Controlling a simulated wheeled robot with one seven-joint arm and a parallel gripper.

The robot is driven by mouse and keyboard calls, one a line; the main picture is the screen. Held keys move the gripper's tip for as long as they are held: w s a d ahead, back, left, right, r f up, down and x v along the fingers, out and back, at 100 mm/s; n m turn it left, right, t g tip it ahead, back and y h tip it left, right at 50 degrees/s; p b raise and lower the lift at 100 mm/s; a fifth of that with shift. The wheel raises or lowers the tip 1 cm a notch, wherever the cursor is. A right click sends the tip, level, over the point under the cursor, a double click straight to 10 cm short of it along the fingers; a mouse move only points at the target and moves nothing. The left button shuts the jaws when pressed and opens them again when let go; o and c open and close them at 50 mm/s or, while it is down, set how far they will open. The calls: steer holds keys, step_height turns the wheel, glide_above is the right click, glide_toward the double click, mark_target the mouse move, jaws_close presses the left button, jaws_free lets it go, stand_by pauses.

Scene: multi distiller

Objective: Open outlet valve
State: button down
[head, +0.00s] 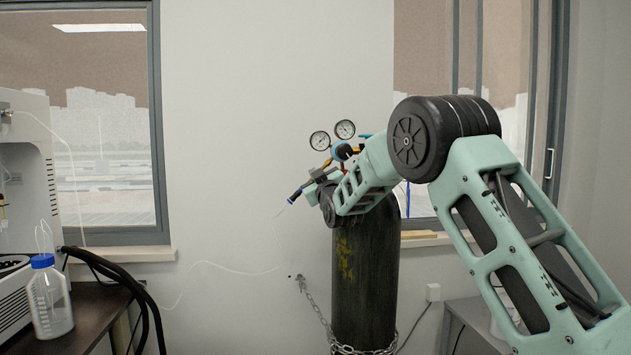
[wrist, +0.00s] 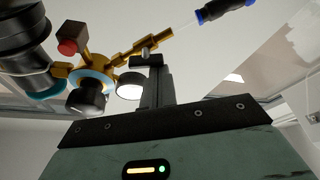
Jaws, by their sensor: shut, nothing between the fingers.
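The brass regulator (wrist: 92,68) shows in the wrist view, with a red square part, a black round knob (wrist: 87,99) and a pale round face beside it. A brass outlet stem (wrist: 150,47) runs up and right from it toward a thin tube with a blue and black connector (wrist: 225,9). My gripper (wrist: 148,62) is shut and empty, its dark fingertips just below the outlet stem, near a small silver part there. Whether they touch it, I cannot tell. Which part is the outlet valve's handle is unclear. In the head view my wrist partly hides the regulator.
The black gas cylinder (head: 364,270) stands chained against the wall, under two round gauges (head: 332,135). A bench with a blue-capped bottle (head: 48,297) and a white instrument (head: 22,190) is at left.

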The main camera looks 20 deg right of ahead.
steer(key=shift+f+n+y+b, duration=0.2)
steer(key=shift+n+y+b, duration=0.4)
steer(key=shift+n, duration=0.5)
steer(key=shift+n+g+y+b, duration=0.3)
steer(key=shift+n+b, duration=0.45)
steer(key=shift+n, duration=0.55)
